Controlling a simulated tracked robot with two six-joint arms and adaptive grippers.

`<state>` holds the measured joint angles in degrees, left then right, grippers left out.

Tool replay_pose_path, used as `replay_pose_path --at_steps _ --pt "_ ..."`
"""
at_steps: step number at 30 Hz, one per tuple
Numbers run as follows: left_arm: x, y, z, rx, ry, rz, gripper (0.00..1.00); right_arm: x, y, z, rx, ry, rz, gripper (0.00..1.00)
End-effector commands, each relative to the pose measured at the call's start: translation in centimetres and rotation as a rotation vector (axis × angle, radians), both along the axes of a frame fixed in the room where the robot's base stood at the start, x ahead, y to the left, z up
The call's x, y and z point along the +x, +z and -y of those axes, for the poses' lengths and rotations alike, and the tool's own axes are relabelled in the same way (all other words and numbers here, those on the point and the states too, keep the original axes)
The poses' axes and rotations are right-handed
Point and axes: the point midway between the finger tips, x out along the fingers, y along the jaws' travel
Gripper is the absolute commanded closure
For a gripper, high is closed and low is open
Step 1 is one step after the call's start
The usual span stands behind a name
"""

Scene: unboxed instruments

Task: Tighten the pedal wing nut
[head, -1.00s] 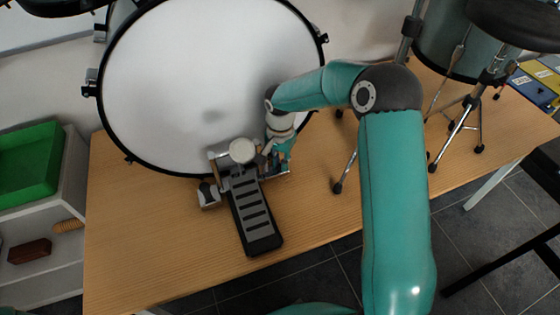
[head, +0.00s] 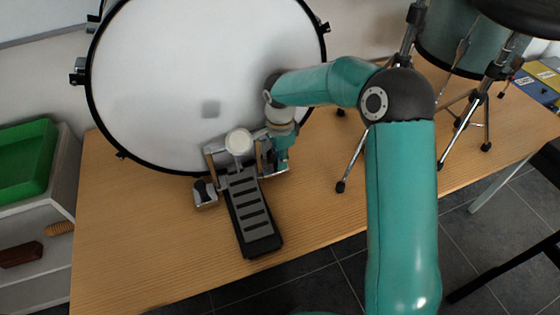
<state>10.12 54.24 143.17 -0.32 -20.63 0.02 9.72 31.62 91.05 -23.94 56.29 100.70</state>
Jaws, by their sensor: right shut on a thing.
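The bass drum pedal (head: 252,212) stands on the wooden table in front of the white bass drum (head: 205,85), with its footboard toward me and its round pale beater (head: 239,142) upright near the drum head. My right gripper (head: 273,170) points down at the right side of the pedal's frame, by the drum's lower hoop. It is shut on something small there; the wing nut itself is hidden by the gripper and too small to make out. My left gripper is not in view.
A drum stand's legs (head: 349,165) stand right of my right gripper. A green tray (head: 25,160) and a brown block (head: 20,254) lie at the left. The tabletop (head: 150,235) left of the pedal is clear.

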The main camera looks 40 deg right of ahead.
Motion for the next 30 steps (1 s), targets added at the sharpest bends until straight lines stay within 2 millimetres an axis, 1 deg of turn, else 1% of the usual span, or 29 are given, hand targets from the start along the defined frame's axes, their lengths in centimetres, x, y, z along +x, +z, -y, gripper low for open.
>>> replay_pose_path --at_steps 6,17,18,22,30 --pt "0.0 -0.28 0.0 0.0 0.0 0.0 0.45 0.14 0.13 0.09 -0.002 -0.046 0.006 1.0" --pt "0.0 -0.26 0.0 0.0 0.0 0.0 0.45 0.16 0.19 0.13 -0.003 -0.05 0.007 1.0" --pt "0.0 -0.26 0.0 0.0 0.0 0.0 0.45 0.15 0.19 0.14 -0.003 -0.05 0.007 0.81" --pt "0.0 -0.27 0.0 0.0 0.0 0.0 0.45 0.13 0.15 0.12 -0.002 -0.05 0.005 0.59" --pt "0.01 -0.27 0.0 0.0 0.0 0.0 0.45 0.05 0.08 0.06 -0.001 -0.049 0.002 0.59"
